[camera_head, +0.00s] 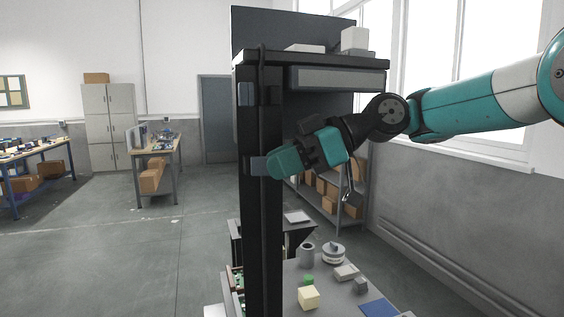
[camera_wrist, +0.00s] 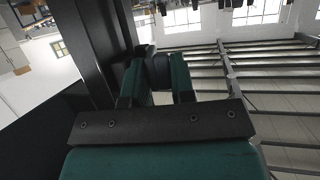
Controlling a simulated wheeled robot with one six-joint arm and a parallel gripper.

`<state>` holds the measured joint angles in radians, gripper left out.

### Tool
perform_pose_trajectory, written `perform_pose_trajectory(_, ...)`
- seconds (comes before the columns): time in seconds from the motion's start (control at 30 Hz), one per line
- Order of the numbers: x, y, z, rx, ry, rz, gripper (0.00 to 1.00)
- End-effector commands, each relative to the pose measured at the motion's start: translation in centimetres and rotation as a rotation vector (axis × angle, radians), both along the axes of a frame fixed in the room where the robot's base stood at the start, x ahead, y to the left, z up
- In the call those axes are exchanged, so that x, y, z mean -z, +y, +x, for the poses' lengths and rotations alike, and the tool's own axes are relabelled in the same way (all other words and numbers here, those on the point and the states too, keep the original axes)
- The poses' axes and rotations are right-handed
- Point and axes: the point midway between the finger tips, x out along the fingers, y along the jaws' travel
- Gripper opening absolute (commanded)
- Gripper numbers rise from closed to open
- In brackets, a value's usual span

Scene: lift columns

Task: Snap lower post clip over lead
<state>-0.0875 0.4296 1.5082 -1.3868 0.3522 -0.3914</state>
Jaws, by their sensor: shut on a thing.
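The black post (camera_head: 262,215) stands upright in the middle of the head view. A grey-blue upper clip (camera_head: 246,94) and a lower clip (camera_head: 258,166) sit on it. The dark lead (camera_head: 262,58) loops over the shelf edge at the top; lower down it is hard to tell from the post. My gripper (camera_head: 272,165) is at the lower clip, pointing left. In the wrist view its teal fingers (camera_wrist: 158,80) are shut on a dark piece (camera_wrist: 157,68) beside the post (camera_wrist: 92,50), seemingly the lower clip. Whether the clip is around the lead is hidden.
A dark shelf (camera_head: 340,61) with white boxes juts right from the post, above my gripper. Open floor (camera_head: 110,250) is at the left.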

Motion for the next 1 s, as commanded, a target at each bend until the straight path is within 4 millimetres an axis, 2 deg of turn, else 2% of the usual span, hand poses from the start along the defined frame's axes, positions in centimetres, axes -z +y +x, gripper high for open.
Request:
perform_pose_trajectory(0.77,-0.15,0.14,-0.17,-0.007,-0.004,0.004,0.00)
perform_pose_trajectory(0.8,-0.15,0.14,-0.16,-0.006,-0.005,0.003,0.30)
perform_pose_trajectory(0.83,-0.15,0.14,-0.15,-0.006,-0.004,0.003,0.37)
perform_pose_trajectory(1.0,-0.15,0.10,-0.01,-0.001,-0.004,0.003,0.39)
